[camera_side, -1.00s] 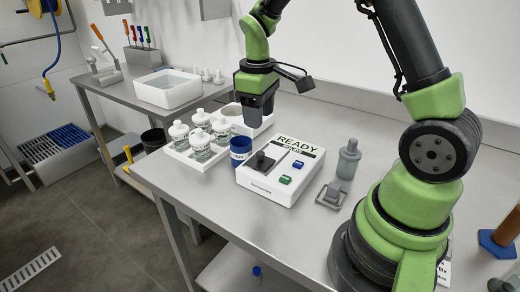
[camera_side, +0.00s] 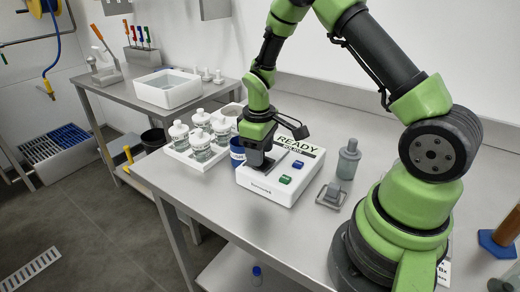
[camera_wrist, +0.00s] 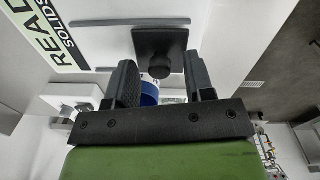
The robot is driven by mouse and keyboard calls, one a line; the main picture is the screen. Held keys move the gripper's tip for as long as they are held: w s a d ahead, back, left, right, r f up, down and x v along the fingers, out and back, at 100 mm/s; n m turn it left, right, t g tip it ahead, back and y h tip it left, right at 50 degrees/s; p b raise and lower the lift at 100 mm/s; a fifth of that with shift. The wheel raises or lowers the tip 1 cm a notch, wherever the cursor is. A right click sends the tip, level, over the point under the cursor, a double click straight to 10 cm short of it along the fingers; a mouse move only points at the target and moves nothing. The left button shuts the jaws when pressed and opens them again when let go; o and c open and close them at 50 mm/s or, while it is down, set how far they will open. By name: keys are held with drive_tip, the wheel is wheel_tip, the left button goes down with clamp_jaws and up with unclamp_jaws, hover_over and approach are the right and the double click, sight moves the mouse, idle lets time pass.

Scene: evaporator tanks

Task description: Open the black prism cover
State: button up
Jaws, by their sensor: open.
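The black prism cover (camera_wrist: 160,42) is a dark square plate with a round knob, lying on the white instrument (camera_side: 268,190) in front of its READY display (camera_side: 299,147). In the wrist view the knob (camera_wrist: 159,68) shows between the two fingers of my gripper (camera_wrist: 160,74). The fingers are apart on either side of it, with gaps, and do not grip it. In the side view my gripper (camera_side: 256,160) is low over the instrument and hides most of the cover. The cover looks flat and closed.
A green button (camera_side: 285,180) and a blue button (camera_side: 298,165) sit right of the cover. A blue cup (camera_side: 236,152) and a tray of white-capped bottles (camera_side: 201,139) stand to the left. A grey bottle (camera_side: 348,160) and a small metal holder (camera_side: 331,196) stand to the right.

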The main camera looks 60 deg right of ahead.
sight(273, 154)
clamp_jaws()
drive_tip(key=d, duration=0.5)
drive_tip(key=shift+d, duration=0.35)
unclamp_jaws()
wheel_tip(273, 154, up, 10)
drive_tip(key=shift+a, duration=0.25)
drive_tip(key=shift+r, duration=0.1)
